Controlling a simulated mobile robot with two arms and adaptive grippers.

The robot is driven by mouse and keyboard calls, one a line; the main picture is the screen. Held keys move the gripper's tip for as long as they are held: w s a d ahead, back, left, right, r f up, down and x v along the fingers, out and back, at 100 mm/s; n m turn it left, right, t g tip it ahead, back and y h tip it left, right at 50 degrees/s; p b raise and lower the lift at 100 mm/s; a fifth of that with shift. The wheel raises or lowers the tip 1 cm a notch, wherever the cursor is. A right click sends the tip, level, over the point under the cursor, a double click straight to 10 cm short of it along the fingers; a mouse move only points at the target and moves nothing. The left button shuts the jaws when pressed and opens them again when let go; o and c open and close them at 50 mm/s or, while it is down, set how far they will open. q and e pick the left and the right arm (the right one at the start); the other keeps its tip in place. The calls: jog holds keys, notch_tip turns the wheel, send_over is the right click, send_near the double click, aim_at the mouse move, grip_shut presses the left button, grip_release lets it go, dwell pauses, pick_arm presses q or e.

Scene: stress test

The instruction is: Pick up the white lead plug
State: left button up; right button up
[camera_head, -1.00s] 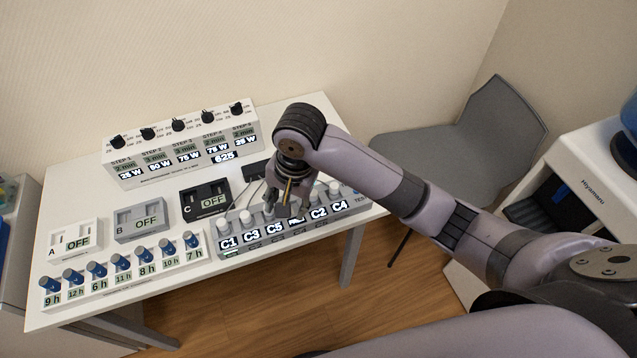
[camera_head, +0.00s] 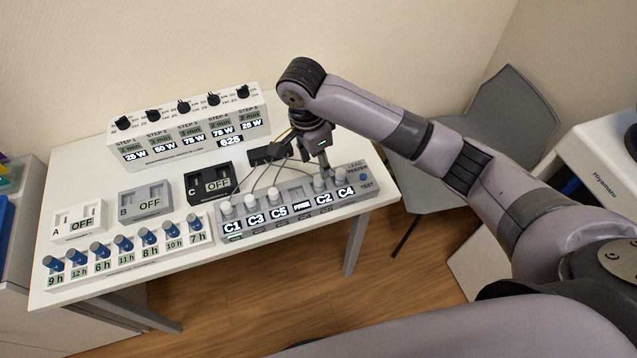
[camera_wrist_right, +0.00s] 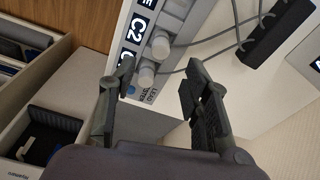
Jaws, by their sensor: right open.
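Several white lead plugs stand in a row on the grey lead tester (camera_head: 286,223), labelled C1, C3, C5, FREE, C2 and C4. The C1 plug (camera_head: 225,208) is at the left end. The C2 plug (camera_head: 319,182) and C4 plug (camera_head: 341,180) are at the right end. My right gripper (camera_head: 323,168) is open and empty, over the C2 and C4 end. My left gripper is not in view.
Dark cables run from the plugs to a black block (camera_head: 268,154) behind them. Boxes B (camera_head: 146,204) and C (camera_head: 209,184), a blue-knob timer row (camera_head: 125,262) and a step panel (camera_head: 185,130) fill the white table. A grey chair (camera_head: 500,120) stands at right.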

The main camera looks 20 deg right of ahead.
aim_at(319, 178)
jog(key=shift+d+f+p, duration=0.15)
jog(key=shift+f+p, duration=0.2)
jog(key=shift+f, duration=1.55)
jog(key=shift+d+f+p, duration=0.1)
jog(key=shift+f+p, duration=0.2)
jog(key=shift+f, duration=1.6)
grip_shut()
